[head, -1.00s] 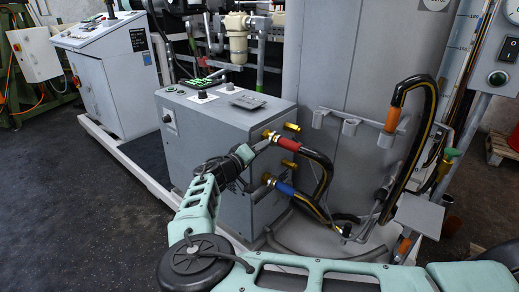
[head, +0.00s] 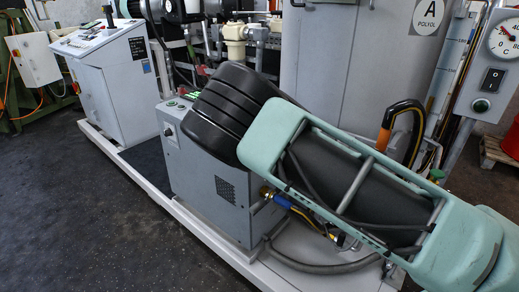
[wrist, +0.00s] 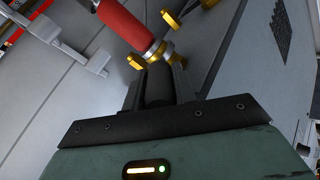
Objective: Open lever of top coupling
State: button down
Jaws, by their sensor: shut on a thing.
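The top coupling (wrist: 158,53) is brass with a red sleeve (wrist: 122,20) on its hose, and shows at the top middle of the wrist view. Brass lever ends (wrist: 135,62) stick out beside it. My gripper (wrist: 157,72) is at the coupling, its dark fingers on both sides of its near end. The jaws are shut on part of it; the fingers hide exactly which part. In the head view my arm hides the gripper and the top coupling. The lower coupling's blue sleeve (head: 279,200) shows under my arm.
The grey cabinet (head: 195,185) stands on a white-edged platform. A black hose with an orange sleeve (head: 384,137) hangs at right, near the gauge post. In the wrist view a grey bracket (wrist: 62,48) is at upper left and the cabinet's vent (wrist: 283,32) at upper right.

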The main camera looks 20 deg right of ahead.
jog(key=shift+w+d+r+g+y+p, duration=0.3)
jog(key=shift+d+r+g+y+p, duration=0.1)
jog(key=shift+r+y+p, duration=0.15)
jog(key=shift+w+d+r+g+y+p, duration=0.25)
jog(key=shift+d+r+g+y+p, duration=0.1)
jog(key=shift+r+g+y+p, duration=0.15)
jog(key=shift+w+d+r+g+y+p, duration=0.1)
jog(key=shift+w+d+g+y+p, duration=0.25)
jog(key=shift+y+p, duration=0.35)
jog(key=shift+w+d+r+g+y+p, duration=0.1)
jog(key=shift+w+d+g+y+p, duration=0.1)
jog(key=shift+d+g+y+p, duration=0.3)
jog(key=shift+w+d+r+g+y+p, duration=0.15)
jog(key=shift+d+y, duration=0.1)
jog(key=shift+y, duration=0.4)
jog(key=shift+w+d+f+y, duration=0.15)
jog(key=shift+d+y, duration=0.05)
jog(key=shift+y, duration=0.1)
jog(key=shift+g, duration=0.4)
jog(key=shift+f, duration=0.1)
jog(key=c, duration=1.1)
grip_release()
